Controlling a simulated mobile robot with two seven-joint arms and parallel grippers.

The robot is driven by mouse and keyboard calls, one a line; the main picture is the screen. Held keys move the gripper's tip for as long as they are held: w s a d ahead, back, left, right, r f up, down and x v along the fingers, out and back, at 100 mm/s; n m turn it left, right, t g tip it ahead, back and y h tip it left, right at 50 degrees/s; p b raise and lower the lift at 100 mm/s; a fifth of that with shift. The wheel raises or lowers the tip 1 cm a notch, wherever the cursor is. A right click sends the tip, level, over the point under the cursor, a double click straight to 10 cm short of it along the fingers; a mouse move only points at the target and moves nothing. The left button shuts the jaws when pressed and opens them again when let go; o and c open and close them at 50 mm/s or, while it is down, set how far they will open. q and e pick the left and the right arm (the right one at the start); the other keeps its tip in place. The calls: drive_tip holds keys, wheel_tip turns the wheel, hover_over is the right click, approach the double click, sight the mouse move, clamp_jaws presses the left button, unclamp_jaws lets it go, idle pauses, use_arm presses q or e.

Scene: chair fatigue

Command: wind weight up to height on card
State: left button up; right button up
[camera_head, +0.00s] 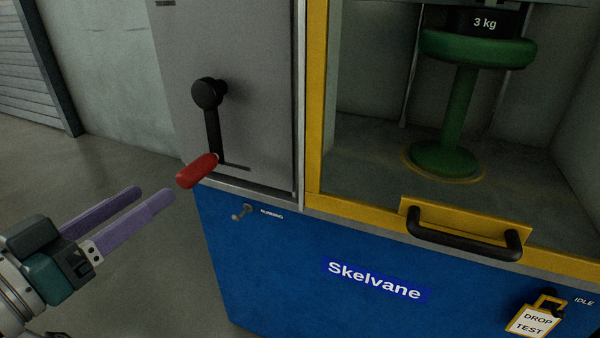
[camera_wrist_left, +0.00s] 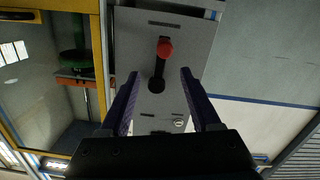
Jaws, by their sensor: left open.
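A black crank (camera_head: 211,122) with a red handle (camera_head: 197,171) sits on the grey panel of the machine in the head view; the handle hangs low. In the left wrist view the crank (camera_wrist_left: 157,82) and red handle (camera_wrist_left: 165,48) appear ahead, between the fingers in the picture. My left gripper (camera_head: 147,200) is open and empty, left of the handle and apart from it. It also shows in the left wrist view (camera_wrist_left: 158,85). A black weight (camera_head: 484,24) marked 3 kg rests on the green stool (camera_head: 463,50) inside the yellow-framed enclosure. The card is not seen. My right gripper is not seen.
The yellow-framed door has a black handle (camera_head: 465,236). A small lever (camera_head: 241,211) sits on the blue base (camera_head: 300,265) below the panel. A "DROP TEST" tag (camera_head: 534,321) hangs at lower right. The floor left of the machine is clear.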

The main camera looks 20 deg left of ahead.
sight(182, 184)
use_arm(q)
drive_tip(key=shift+w+a+f+t+b, duration=0.1)
drive_tip(key=shift+w+f+t+b, duration=0.2)
drive_tip(key=shift+w+f+b, duration=0.8)
drive_tip(key=w+b, duration=0.1)
drive_tip(key=w, duration=0.3)
drive_tip(key=w+b, duration=0.1)
drive_tip(key=w, duration=0.2)
drive_tip(key=shift+d+f+b, duration=0.15)
drive_tip(key=shift+d+b, duration=0.15)
drive_tip(key=shift+w, duration=0.7)
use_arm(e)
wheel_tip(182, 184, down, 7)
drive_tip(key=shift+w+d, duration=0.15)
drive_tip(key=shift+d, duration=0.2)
use_arm(q)
drive_tip(key=shift+c, duration=0.4)
clamp_jaws()
